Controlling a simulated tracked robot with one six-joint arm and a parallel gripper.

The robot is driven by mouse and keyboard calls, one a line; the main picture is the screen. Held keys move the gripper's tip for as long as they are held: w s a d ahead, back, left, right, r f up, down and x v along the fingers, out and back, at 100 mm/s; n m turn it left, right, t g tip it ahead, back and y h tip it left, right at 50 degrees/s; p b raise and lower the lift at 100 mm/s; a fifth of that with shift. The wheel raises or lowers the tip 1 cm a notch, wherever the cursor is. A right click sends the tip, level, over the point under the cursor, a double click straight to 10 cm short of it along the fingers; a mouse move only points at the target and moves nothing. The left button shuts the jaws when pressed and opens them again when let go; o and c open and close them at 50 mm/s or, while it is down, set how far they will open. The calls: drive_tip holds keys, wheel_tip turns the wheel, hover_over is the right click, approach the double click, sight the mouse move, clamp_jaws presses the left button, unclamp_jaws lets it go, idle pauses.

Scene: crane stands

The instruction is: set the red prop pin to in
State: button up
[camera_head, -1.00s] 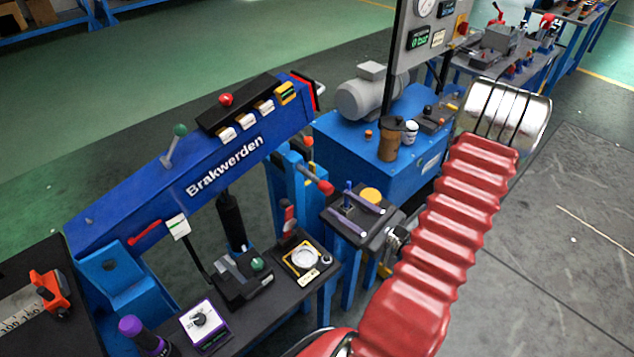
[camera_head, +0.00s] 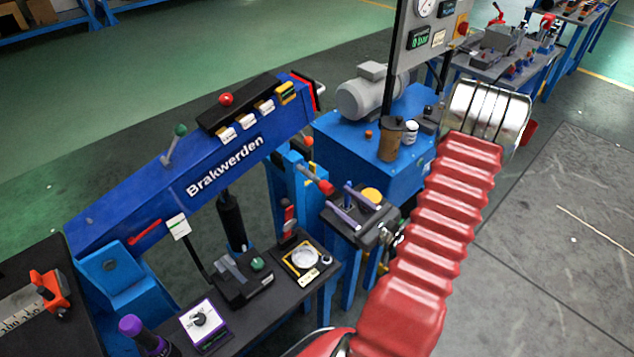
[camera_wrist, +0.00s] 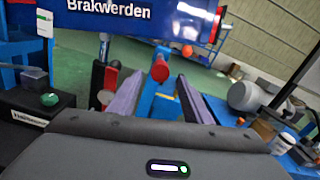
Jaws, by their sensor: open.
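The red prop pin (camera_head: 327,187) sticks out of a blue post (camera_head: 287,190) beneath the blue "Brakwerden" boom (camera_head: 240,165). A pale length of shaft shows between the post and the pin's red head. In the wrist view, the red pin head (camera_wrist: 160,70) faces me, nearly centred between my fingertips. My gripper (camera_head: 341,196) has two purple fingers, spread apart and empty, pointing at the pin. In the wrist view, my gripper (camera_wrist: 161,78) frames the blue post behind the pin. Whether the tips overlap the head in depth I cannot tell.
A red-and-black lever (camera_head: 289,215) stands left of the pin on a dark bench with a round gauge (camera_head: 304,258). A blue pump unit with a grey motor (camera_head: 365,97) stands behind.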

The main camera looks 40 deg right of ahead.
sight(318, 181)
drive_tip(key=w, duration=1)
drive_tip(key=shift+w+a, duration=0.15)
drive_tip(key=shift+w, duration=0.1)
drive_tip(key=shift+c, duration=0.7)
clamp_jaws()
